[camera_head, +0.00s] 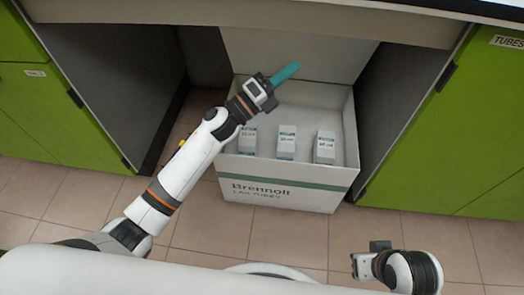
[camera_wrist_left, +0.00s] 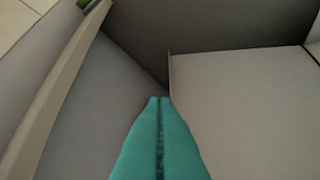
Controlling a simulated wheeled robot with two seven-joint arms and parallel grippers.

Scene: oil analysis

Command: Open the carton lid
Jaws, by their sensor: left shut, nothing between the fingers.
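The white carton (camera_head: 270,195), marked "Brennolt", stands on the floor in the bay under the counter. Its top is open, and several small white boxes stand inside. The carton lid (camera_head: 310,55) is a pale panel raised upright at the carton's back edge. My left gripper (camera_head: 291,68) reaches over the carton, its teal fingers shut and empty in front of the lid; contact cannot be told. In the left wrist view the closed fingertips (camera_wrist_left: 160,99) point toward a corner beside a pale panel, likely the lid.
Grey bay walls (camera_head: 110,85) stand on both sides, with green cabinets (camera_head: 460,120) beyond them. The tiled floor (camera_head: 290,230) in front of the carton is clear.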

